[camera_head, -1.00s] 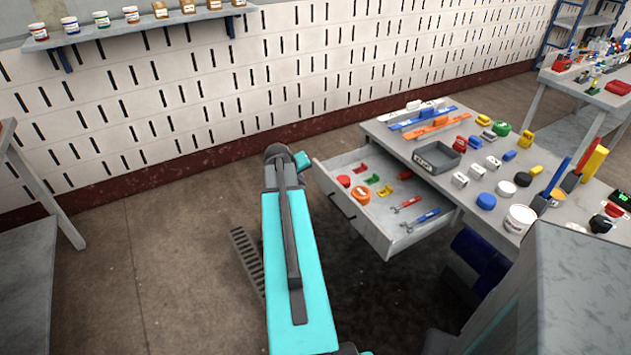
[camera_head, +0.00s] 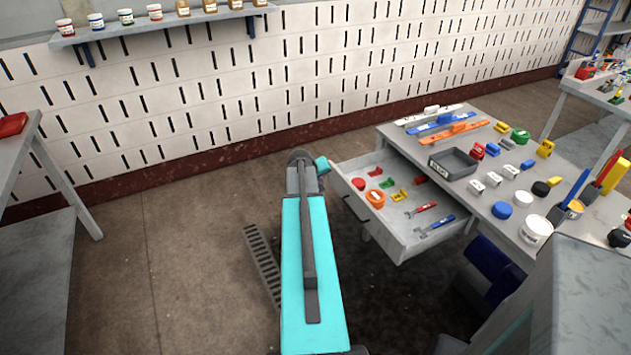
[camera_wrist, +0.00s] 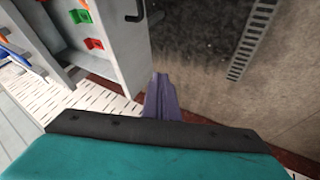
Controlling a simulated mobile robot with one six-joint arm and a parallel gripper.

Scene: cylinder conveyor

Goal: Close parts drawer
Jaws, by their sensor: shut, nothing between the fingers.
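The parts drawer (camera_head: 362,217) is pulled out from the grey workbench (camera_head: 395,138) in the head view. Its pale front carries dark handles (camera_head: 357,209). In the wrist view the drawer front (camera_wrist: 119,55) is at the upper left, with a dark handle (camera_wrist: 135,10) at the top edge. My gripper (camera_wrist: 158,80) points toward the drawer front's outer side, its dark fingers together and empty. It appears close beside the front; I cannot tell whether it touches. In the head view my arm hides most of the gripper, left of the drawer.
The drawer holds a red wrench (camera_head: 420,210), a blue wrench (camera_head: 435,227), an orange ring (camera_head: 375,198) and small coloured parts. A grey tray (camera_head: 453,163) and many parts lie on the bench top. A floor grate (camera_head: 262,262) lies left of my arm. Floor left of it is clear.

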